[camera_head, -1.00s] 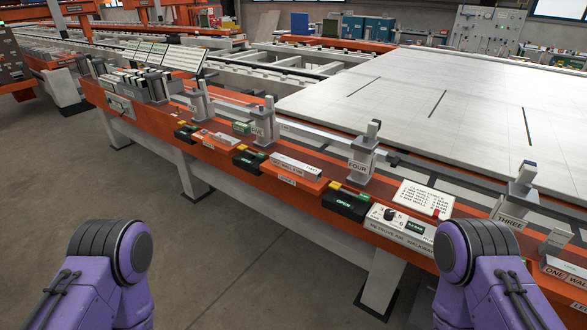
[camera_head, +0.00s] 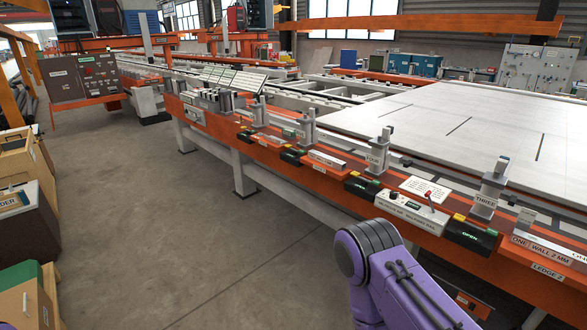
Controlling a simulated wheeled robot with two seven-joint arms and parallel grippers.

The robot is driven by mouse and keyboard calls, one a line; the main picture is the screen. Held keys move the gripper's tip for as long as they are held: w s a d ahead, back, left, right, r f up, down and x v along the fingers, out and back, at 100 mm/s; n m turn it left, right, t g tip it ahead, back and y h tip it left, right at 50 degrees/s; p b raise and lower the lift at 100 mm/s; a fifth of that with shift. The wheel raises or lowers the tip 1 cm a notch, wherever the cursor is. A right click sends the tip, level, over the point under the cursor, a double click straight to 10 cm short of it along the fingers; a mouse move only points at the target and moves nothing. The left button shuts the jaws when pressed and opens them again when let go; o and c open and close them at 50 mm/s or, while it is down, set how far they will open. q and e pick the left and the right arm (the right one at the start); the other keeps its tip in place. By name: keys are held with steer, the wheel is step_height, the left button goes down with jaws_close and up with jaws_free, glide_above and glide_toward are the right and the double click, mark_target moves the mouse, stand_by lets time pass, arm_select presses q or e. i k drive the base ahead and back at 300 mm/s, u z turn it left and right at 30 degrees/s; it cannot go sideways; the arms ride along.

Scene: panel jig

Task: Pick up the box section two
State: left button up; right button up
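Pale box sections lie on the orange front ledge of the long bench (camera_head: 270,150). One short box section (camera_head: 327,159) lies left of the clamp post marked FOUR (camera_head: 376,160). Another box section (camera_head: 535,250), lettered ONE and WALL 2 MM, lies at the right edge above a LEDGE 2 label. I cannot read a TWO on any section. My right arm shows as a purple link at the bottom, in front of the bench; its gripper is out of view. My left gripper is out of view.
A control box with a red-tipped lever (camera_head: 412,213) and black OPEN boxes (camera_head: 470,234) line the bench front. A large pale panel (camera_head: 470,130) covers the bench top. Brown cabinets (camera_head: 22,225) stand at far left. The grey floor (camera_head: 190,250) between is clear.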

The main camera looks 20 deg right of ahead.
mark_target(333, 163)
steer(key=u, duration=0.05)
steer(key=i, duration=2.25)
steer(key=z, duration=1.5)
steer(key=i, duration=0.9)
steer(key=z, duration=0.8)
